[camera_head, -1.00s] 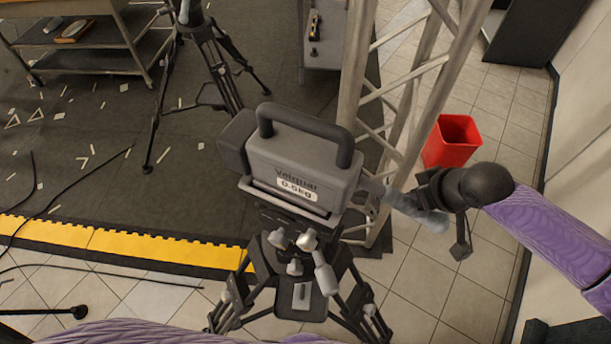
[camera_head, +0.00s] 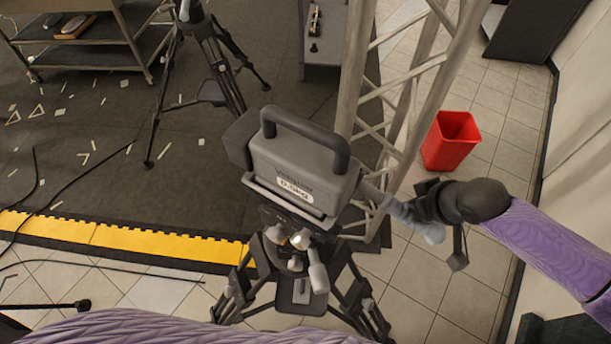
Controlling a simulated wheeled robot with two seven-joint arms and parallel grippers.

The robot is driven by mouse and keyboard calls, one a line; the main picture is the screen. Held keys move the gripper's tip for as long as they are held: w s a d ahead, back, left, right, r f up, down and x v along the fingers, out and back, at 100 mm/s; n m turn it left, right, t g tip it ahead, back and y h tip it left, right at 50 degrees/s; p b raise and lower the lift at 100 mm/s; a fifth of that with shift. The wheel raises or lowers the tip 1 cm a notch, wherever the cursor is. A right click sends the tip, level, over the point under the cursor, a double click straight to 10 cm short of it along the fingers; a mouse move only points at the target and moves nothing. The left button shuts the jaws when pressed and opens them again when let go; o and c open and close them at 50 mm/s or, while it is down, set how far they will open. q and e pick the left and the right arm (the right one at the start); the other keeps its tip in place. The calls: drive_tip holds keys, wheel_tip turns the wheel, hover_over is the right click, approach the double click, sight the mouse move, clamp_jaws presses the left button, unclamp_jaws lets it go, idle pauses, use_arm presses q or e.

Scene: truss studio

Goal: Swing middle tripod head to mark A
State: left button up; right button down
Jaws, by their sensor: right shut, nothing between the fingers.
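A tripod (camera_head: 302,291) stands at the front centre. On its head sits a boxy grey camera (camera_head: 303,166) with a dark top handle and a white weight label. A light grey pan handle (camera_head: 401,211) sticks out to the right of the head. My right gripper (camera_head: 428,206) is shut with nothing between its fingers. It is at the outer part of the pan handle and overlaps it in the picture; I cannot tell whether they touch. My left gripper is out of view. I see no mark A; the camera hides much of the head.
A metal truss (camera_head: 357,85) rises close behind the camera, with a red bin (camera_head: 451,141) to its right. Another tripod (camera_head: 206,62) stands at the back, near a shelf cart (camera_head: 95,58). Cables and a yellow edge strip (camera_head: 130,239) lie at left.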

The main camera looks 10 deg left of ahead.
drive_tip(key=shift+s, duration=0.35)
drive_tip(key=shift+w, duration=0.1)
wheel_tip(320, 180, up, 9)
drive_tip(key=w+p, duration=0.1)
drive_tip(key=p, duration=0.9)
drive_tip(key=shift+w, duration=0.2)
